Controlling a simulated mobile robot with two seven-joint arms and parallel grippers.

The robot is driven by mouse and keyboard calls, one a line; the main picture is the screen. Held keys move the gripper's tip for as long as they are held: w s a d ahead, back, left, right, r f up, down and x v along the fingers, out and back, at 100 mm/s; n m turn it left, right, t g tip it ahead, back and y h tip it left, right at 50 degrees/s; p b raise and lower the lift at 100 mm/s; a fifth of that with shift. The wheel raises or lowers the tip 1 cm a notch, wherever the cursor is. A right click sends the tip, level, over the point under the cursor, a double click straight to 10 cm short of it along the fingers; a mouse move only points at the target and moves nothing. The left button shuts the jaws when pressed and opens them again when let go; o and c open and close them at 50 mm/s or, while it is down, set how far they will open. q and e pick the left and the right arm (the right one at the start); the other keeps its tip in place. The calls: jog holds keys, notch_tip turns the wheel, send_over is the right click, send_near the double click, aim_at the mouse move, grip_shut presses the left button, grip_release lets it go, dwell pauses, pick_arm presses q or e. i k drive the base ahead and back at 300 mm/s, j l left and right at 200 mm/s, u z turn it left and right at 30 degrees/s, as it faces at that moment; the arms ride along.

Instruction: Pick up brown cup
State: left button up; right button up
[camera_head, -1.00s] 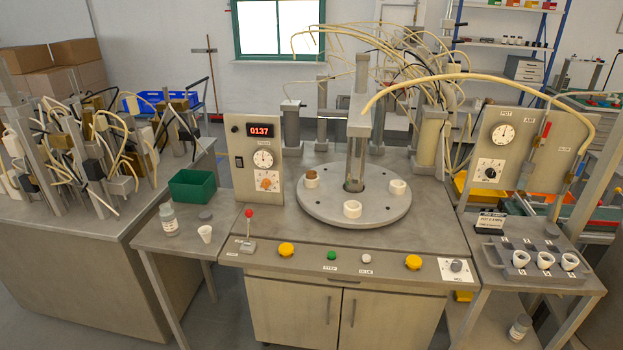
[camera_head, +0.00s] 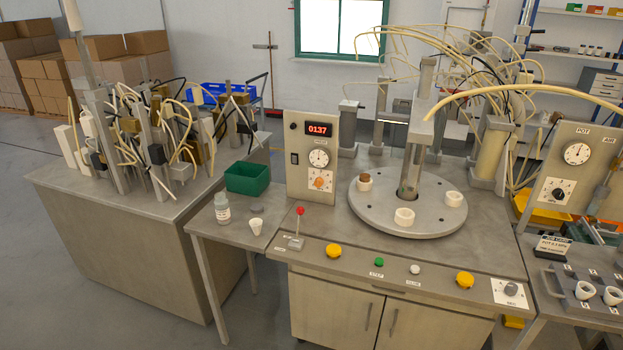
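A small brown object (camera_head: 364,178), likely the brown cup, sits at the left of the round grey turntable (camera_head: 437,227). It shows as a brown top above a white ring-shaped holder (camera_head: 363,186), and its lower part is hidden in the holder. Two other white holders stand on the turntable, one at the front (camera_head: 404,217) and one at the right (camera_head: 454,199); no brown top shows in them. Neither of my grippers is in view.
A rack with white cups (camera_head: 585,290) is at right.

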aim_at(365, 177)
jog(key=i+l+u, duration=0.15)
jog(key=l+u, duration=0.7)
jog(key=i+l, duration=0.05)
